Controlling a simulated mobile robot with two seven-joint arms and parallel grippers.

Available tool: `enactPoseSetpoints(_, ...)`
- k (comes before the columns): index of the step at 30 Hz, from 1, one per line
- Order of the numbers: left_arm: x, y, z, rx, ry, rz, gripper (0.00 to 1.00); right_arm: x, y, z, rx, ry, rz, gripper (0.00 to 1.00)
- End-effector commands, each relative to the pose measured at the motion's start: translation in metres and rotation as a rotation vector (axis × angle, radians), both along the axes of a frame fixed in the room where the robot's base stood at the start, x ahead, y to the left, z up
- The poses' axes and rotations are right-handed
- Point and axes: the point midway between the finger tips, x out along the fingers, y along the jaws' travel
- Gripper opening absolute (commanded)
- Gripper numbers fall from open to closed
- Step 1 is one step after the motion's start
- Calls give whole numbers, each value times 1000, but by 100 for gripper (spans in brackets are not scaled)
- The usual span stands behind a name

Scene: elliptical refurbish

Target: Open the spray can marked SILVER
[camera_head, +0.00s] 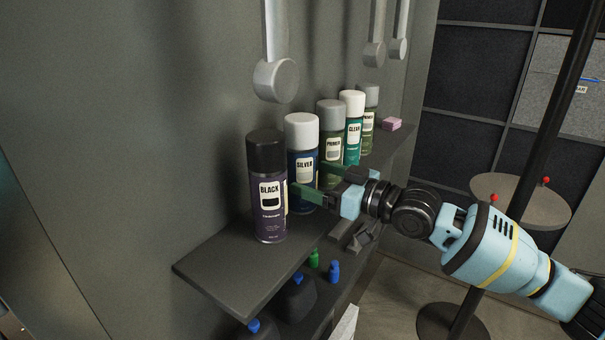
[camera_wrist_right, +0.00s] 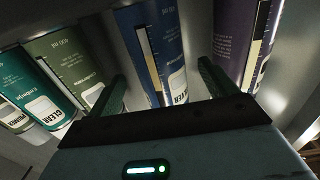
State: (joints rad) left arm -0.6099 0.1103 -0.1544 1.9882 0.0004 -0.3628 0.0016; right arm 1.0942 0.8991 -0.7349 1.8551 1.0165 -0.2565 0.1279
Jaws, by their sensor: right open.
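The SILVER spray can (camera_head: 304,148) stands upright on the shelf, with a blue body and a white cap. It also shows in the right wrist view (camera_wrist_right: 153,45), upside down. My right gripper (camera_head: 309,178) is open, with one green finger on each side of the SILVER can's body, well below its cap. In the right wrist view my right gripper (camera_wrist_right: 161,70) has the can between its fingers; I cannot tell whether either finger touches it. The cap is on the can. My left gripper is not in view.
The BLACK can (camera_head: 267,190) stands left of the SILVER can, close to one finger. A PRIMER can (camera_head: 331,140), the CLEAR can (camera_head: 352,125) and another can (camera_head: 370,118) stand to the right. The grey shelf (camera_head: 225,270) backs onto a wall. Bottles sit below.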

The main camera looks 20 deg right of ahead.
Motion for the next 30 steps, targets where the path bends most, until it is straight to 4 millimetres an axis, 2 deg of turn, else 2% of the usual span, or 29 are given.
enactPoseSetpoints(1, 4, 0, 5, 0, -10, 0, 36, 6, 6, 4, 2, -6, 2, 85)
enactPoseSetpoints(7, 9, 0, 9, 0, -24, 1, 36, 26, 21, 2, 1, -5, 1, 85)
enactPoseSetpoints(17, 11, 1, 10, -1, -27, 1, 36, 30, 24, 0, 0, -3, 1, 85)
enactPoseSetpoints(30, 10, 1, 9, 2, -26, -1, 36, 30, 24, 0, 0, -3, 0, 27)
